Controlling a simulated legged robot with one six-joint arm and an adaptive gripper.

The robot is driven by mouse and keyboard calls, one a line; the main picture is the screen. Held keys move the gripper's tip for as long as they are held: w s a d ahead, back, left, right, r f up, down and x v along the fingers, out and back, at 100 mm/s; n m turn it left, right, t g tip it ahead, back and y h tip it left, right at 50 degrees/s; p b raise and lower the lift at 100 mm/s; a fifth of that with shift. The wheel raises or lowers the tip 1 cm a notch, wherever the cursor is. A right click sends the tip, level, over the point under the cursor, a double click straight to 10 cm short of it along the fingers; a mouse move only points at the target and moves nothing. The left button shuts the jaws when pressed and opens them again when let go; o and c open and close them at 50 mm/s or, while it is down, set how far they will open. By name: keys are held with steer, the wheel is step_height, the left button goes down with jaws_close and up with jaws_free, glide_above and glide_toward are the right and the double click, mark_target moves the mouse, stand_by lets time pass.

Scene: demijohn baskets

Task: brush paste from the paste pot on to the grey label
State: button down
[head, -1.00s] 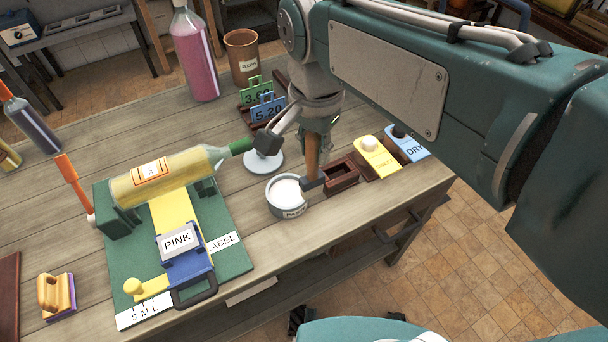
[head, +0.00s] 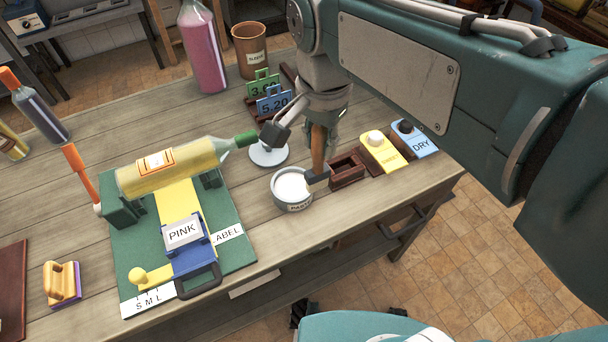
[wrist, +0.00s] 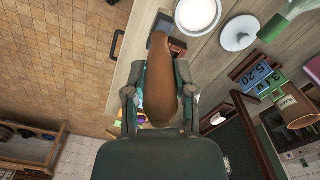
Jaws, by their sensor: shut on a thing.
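My gripper (head: 322,120) is shut on the brown handle of a brush (head: 319,148). The handle points down and ends in a dark block-like head at the right rim of the paste pot (head: 293,204). The pot is a grey tub of white paste; I cannot tell whether the brush head touches it. In the wrist view the brush (wrist: 168,75) lies between my fingers (wrist: 160,100), its dark head beside the pot (wrist: 198,14). A pale grey-white label (head: 183,232) reading PINK sits on a blue holder left of the pot, apart from the brush.
A yellow bottle (head: 170,173) lies in a cradle on the green board (head: 235,255), its neck towards the pot. A brown box (head: 348,172), a yellow tag (head: 383,152) and a blue DRY tag (head: 415,140) stand right of the brush. Price cards (head: 272,100) stand behind.

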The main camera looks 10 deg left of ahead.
steer(key=w+a+f, duration=0.5)
steer(key=w+f, duration=0.1)
steer(key=f, duration=0.3)
steer(key=shift+a+f, duration=0.25)
steer(key=shift+a, duration=0.05)
stand_by(0.3)
steer(key=shift+s+f, duration=0.1)
steer(key=shift+f, duration=0.4)
stand_by(1.8)
step_height(320, 180, up, 7)
stand_by(1.0)
stand_by(0.7)
